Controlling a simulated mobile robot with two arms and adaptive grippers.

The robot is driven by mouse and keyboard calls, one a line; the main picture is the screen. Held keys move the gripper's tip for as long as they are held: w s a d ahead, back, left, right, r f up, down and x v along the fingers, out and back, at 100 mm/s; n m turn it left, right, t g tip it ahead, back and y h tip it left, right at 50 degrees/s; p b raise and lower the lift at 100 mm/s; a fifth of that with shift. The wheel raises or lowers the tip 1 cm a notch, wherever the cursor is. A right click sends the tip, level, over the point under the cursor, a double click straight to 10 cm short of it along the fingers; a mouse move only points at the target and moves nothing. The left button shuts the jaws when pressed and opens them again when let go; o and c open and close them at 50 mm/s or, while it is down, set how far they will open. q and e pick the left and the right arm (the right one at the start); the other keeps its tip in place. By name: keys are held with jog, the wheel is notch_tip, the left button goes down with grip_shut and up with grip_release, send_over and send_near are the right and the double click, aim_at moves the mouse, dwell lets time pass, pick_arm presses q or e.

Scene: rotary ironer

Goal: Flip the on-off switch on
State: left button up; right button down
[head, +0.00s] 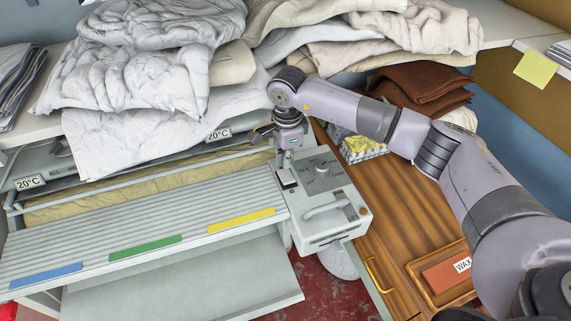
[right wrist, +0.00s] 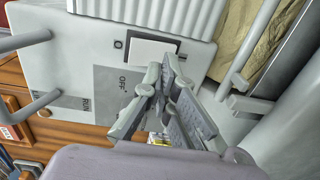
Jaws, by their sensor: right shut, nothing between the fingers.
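The on-off switch (head: 287,179) sits on the top left of the ironer's pale grey control box (head: 345,222). In the right wrist view the switch (right wrist: 150,50) is a white rocker in a dark frame, with an O mark beside one end. My right gripper (head: 284,162) points down right over the switch; in the right wrist view its fingertips (right wrist: 166,72) are closed and empty, covering one end of the rocker. I cannot tell whether they touch it. The rocker's exact tilt is unclear. My left gripper is not in view.
The slatted feed table (head: 150,228) lies left. Piled white linens (head: 140,80) are behind. A wooden cabinet (head: 395,235) with a WAX block (head: 447,275) stands right.

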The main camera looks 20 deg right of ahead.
notch_tip(320, 180, up, 9)
jog(key=shift+s+r, duration=0.15)
jog(key=shift+s, duration=0.2)
dwell(0.4)
